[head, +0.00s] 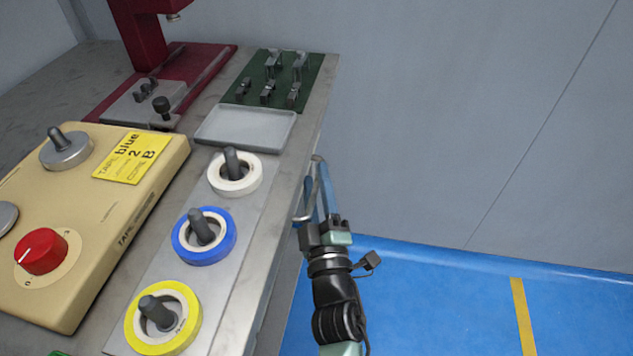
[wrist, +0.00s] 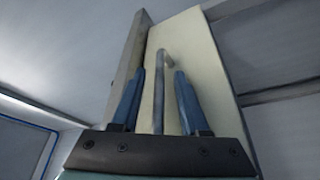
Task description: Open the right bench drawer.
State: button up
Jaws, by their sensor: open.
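The right bench drawer shows in the wrist view as a cream front panel (wrist: 190,60) with a grey bar handle (wrist: 158,95). My gripper (wrist: 160,73) is open, with one blue finger on each side of the bar. Gaps show between the bar and both fingers, so it is not clasped. In the head view the metal handle (head: 319,167) sticks out from the bench's right side, and my gripper (head: 317,190) is at it. The drawer front is hidden there below the bench top edge, and I cannot tell how far it stands out.
The bench top (head: 262,205) carries white, blue (head: 178,240) and yellow tape rolls on pegs, a grey tray (head: 245,139), a green rack (head: 285,95) and a cream control box (head: 70,240). Blue floor (head: 440,310) right of the bench is clear up to the grey wall.

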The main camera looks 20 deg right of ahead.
jog(key=shift+c, duration=0.3)
grip_shut()
dwell(1.1)
